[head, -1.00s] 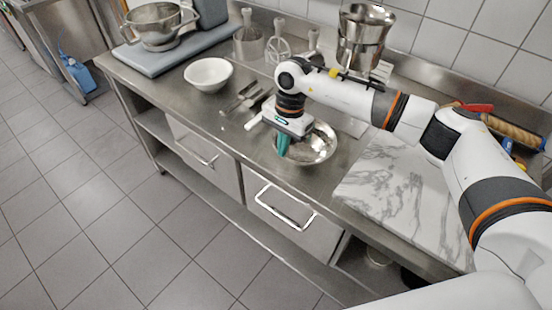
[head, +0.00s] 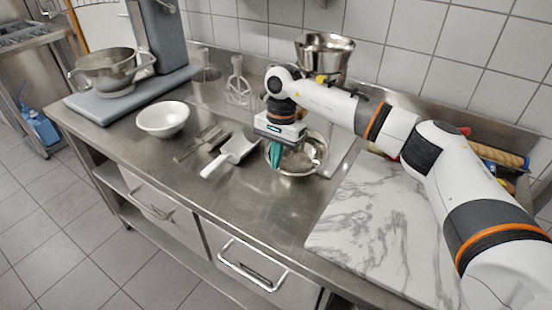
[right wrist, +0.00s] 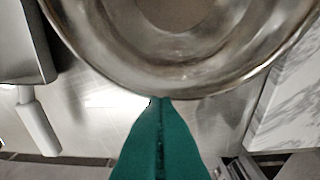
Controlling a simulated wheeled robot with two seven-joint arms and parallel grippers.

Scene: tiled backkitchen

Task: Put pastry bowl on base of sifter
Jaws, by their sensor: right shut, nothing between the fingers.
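A shiny round metal bowl (head: 312,160), perhaps the pastry bowl, sits on the steel counter right of the middle. My right gripper (head: 275,166) points down at its near left rim, with green fingers shut and empty. In the right wrist view the fingertips (right wrist: 160,101) overlap the bowl's rim (right wrist: 190,92); I cannot tell whether they touch it. At the far left, a blue-grey machine with a flat base (head: 85,107) and upright column, perhaps the sifter, carries a metal bowl with handles (head: 108,70). My left gripper is not in view.
A white bowl (head: 163,120), some utensils (head: 198,142) and a white-handled scoop (head: 232,152) lie between machine and metal bowl. A marble board (head: 370,215) lies at right. The counter's front strip is clear.

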